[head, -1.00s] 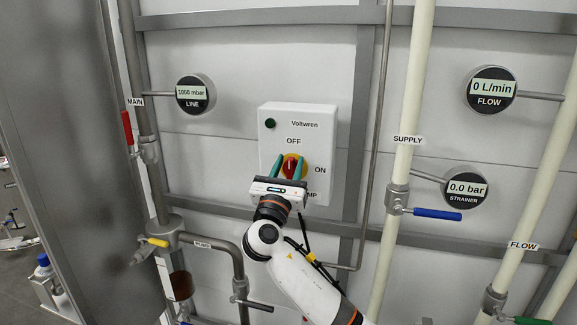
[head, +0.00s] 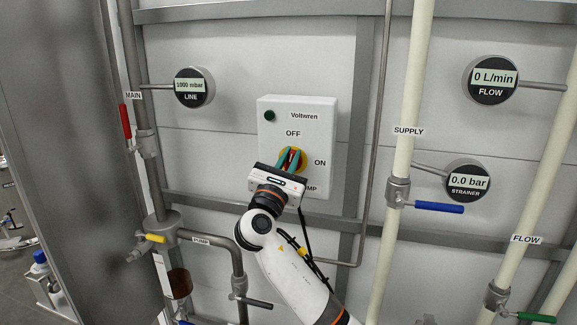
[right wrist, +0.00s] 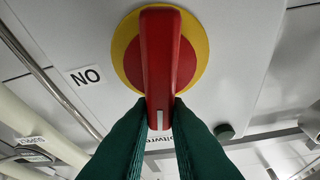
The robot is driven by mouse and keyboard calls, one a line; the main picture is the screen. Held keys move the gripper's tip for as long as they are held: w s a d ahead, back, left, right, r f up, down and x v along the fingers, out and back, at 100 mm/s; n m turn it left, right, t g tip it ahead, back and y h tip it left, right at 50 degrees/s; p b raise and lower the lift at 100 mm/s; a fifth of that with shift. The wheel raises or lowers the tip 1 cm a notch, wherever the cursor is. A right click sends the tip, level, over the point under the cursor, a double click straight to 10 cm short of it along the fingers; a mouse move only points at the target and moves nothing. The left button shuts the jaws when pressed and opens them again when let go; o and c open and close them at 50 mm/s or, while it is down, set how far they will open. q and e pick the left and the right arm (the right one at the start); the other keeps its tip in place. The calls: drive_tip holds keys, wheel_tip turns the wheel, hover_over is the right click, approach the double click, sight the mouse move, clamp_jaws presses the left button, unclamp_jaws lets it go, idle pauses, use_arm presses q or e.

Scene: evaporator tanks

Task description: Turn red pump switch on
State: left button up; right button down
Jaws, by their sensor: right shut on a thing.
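The red pump switch (head: 291,157) is a red rotary handle on a yellow disc, on the front of a white box (head: 322,125) labelled Voltwren. OFF is printed above the switch and ON to its right. My right gripper (head: 292,159) is at the switch, its green fingers on either side of the handle. In the right wrist view the gripper (right wrist: 160,112) is shut on the handle end with the white mark, and the handle (right wrist: 168,55) stands nearly upright there. That view is turned over, so the mark points toward the OFF side. My left gripper is not in view.
A dark green lamp (head: 269,116) is on the box's upper left. A thin grey pipe (head: 377,130) and the pale SUPPLY pipe (head: 411,100) run to its right.

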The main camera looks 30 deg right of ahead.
drive_tip(key=m+g+b, duration=0.1)
drive_tip(key=m, duration=0.2)
drive_tip(key=f+m+g+b, duration=0.1)
drive_tip(key=m+g+b, duration=0.1)
drive_tip(key=m, duration=0.1)
drive_tip(key=m+g+b, duration=0.1)
drive_tip(key=m+b, duration=0.1)
drive_tip(key=m, duration=0.2)
drive_tip(key=shift+s+d+f+g+h, duration=0.3)
drive_tip(key=shift+h, duration=0.1)
drive_tip(key=m+b, duration=0.1)
drive_tip(key=m, duration=0.1)
drive_tip(key=m+g+b, duration=0.1)
drive_tip(key=m, duration=0.1)
drive_tip(key=shift+s+d+f+y, duration=0.15)
drive_tip(key=shift+f+y, duration=0.05)
drive_tip(key=shift+y, duration=0.2)
drive_tip(key=shift+s+f+m+g+y+b, duration=0.15)
drive_tip(key=shift+m+g+y+b, duration=0.2)
drive_tip(key=shift+m, duration=0.75)
drive_tip(key=shift+w+f+m+g+y+b, duration=0.1)
drive_tip(key=shift+m+g+y+b, duration=0.25)
drive_tip(key=shift+m, duration=0.75)
drive_tip(key=c, duration=1.4)
unclamp_jaws()
drive_tip(key=shift+r, duration=0.1)
